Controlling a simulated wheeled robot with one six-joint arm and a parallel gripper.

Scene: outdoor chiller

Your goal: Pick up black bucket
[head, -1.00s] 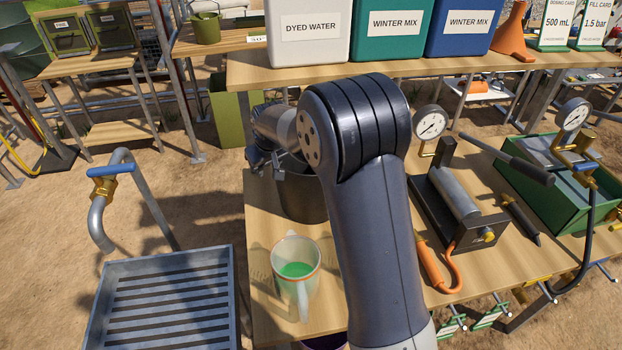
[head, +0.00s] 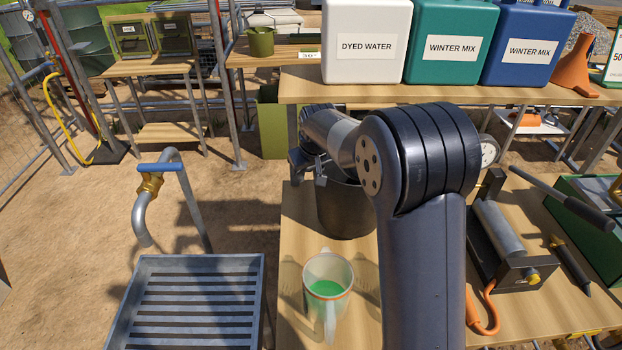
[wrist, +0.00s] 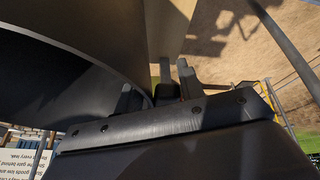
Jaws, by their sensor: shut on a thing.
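The black bucket (head: 345,212) is at the back left of the wooden workbench, partly hidden behind my arm. It looks upright; I cannot tell whether its base touches the bench. My gripper (head: 312,172) is at the left side of the bucket's rim in the head view. In the wrist view, the bucket's dark curved wall (wrist: 60,75) fills the upper left. It runs between the fingers of my gripper (wrist: 158,92), which is shut on it.
A cup with green liquid (head: 327,288) stands in front of the bucket. A grated sink (head: 190,305) with a blue-handled tap (head: 150,180) is left of the bench. A hand pump (head: 505,240) is right. Dyed-water and winter-mix tanks (head: 455,45) stand on the shelf behind.

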